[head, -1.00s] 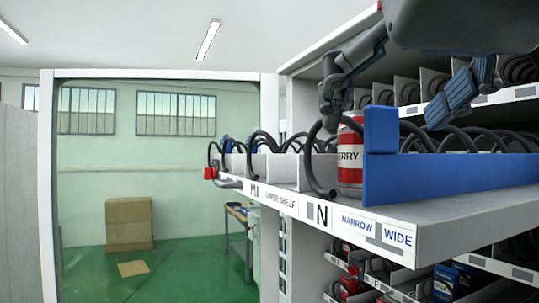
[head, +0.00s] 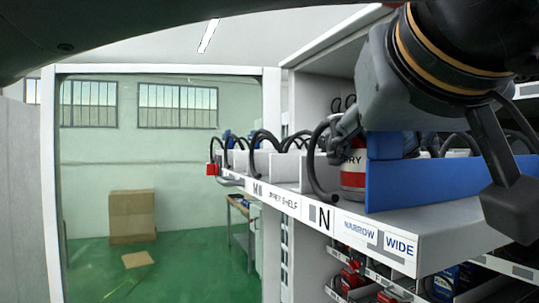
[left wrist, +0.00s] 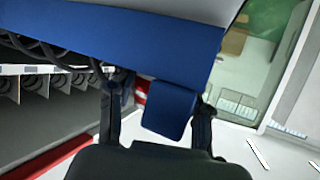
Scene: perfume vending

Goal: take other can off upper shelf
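A red and white can (head: 352,178), lettered "RRY", stands at the front of the upper shelf (head: 330,215), behind a black coil and beside a blue divider (head: 420,185). Its top is hidden by my left gripper (head: 425,160). The gripper is open, one finger by the can's top and the other on the right in front of the divider. In the left wrist view a blue tab (left wrist: 170,105) lies between the spread fingers, and a red strip, probably the can (left wrist: 141,90), shows beside it. My right gripper is not in view.
Black coils and white dividers line the shelf to the left, with a small red item (head: 211,169) at the far end. Lower shelves hold several boxes and cans. A cardboard box (head: 132,216) stands on the green floor at the left.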

